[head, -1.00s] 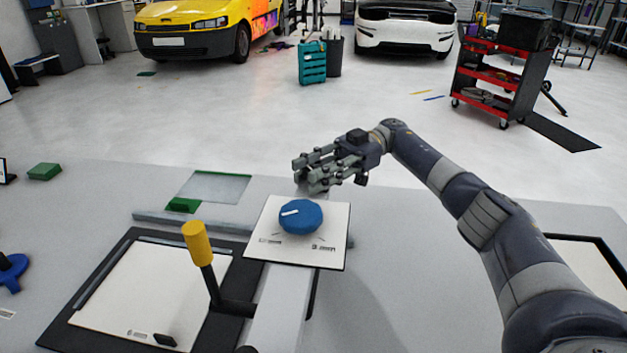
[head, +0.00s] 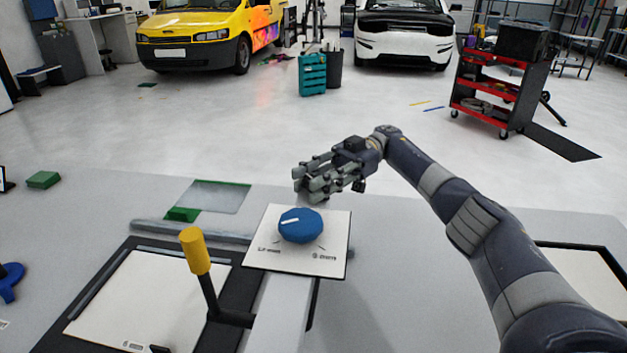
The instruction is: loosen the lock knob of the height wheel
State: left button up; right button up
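A blue faceted knob (head: 300,225) with a white pointer line sits on a white square plate (head: 330,262) with small printed marks. The pointer line points to the left. My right gripper (head: 303,184) hangs just behind and above the knob, apart from it, with its fingers pointing left. I cannot tell how far its fingers are parted; nothing shows between them. My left gripper is not in view. Which control is the height wheel is not clear; a blue wheel-like part (head: 10,280) shows at the left edge.
A lever with a yellow grip (head: 195,250) stands left of the plate, beside a black-framed white panel (head: 130,300). A green block (head: 43,180) and a green-edged glassy plate (head: 215,196) lie on the grey table (head: 420,225). The table behind the knob is mostly clear.

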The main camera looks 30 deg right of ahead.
jog(key=o, duration=0.4)
jog(key=shift+s+f, duration=0.1)
jog(key=shift+o, duration=0.2)
notch_tip(320, 180, up, 10)
jog(key=shift+r, duration=0.1)
jog(key=shift+a, duration=0.1)
